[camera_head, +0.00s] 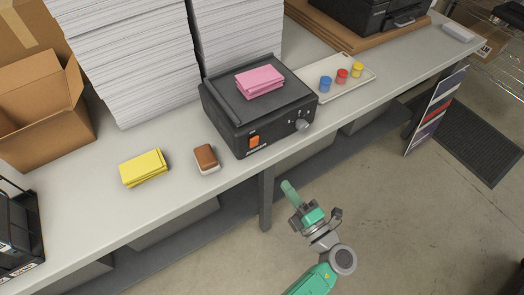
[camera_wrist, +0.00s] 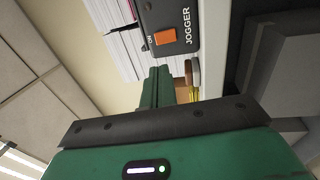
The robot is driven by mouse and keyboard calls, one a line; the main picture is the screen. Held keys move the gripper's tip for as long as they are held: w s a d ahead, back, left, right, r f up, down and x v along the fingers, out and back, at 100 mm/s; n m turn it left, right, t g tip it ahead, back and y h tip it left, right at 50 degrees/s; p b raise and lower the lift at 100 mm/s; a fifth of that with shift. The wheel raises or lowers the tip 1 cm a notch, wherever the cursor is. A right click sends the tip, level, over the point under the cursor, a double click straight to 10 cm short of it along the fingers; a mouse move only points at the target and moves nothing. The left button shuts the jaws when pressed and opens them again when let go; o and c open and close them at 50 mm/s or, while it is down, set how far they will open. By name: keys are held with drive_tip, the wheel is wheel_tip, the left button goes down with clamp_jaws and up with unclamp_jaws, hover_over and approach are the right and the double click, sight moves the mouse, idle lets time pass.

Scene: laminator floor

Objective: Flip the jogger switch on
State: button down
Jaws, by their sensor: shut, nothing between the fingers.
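The jogger (camera_head: 258,105) is a black box on the bench with an orange rocker switch (camera_head: 254,141) at the left of its front face and a grey knob (camera_head: 303,125) at the right. In the wrist view the orange switch (camera_wrist: 165,36) shows beside the "ON" mark and the "JOGGER" label. My gripper (camera_head: 289,188) is green, shut and empty, in front of the bench edge, below and right of the switch. In the wrist view its closed fingers (camera_wrist: 157,86) point toward the jogger, apart from the switch. Which way the rocker is tilted I cannot tell.
A pink pad (camera_head: 260,81) lies on the jogger. A yellow pad (camera_head: 143,168) and a brown-topped block (camera_head: 206,158) lie left of it. Tall paper stacks (camera_head: 125,60) stand behind. A tray (camera_head: 340,78) with coloured pots is at the right. The floor before the bench is clear.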

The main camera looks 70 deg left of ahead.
sight(255, 140)
drive_tip(key=shift+r, duration=0.1)
drive_tip(key=x, duration=1.4)
drive_tip(key=shift+w+b, duration=0.1)
drive_tip(key=shift+b, duration=0.25)
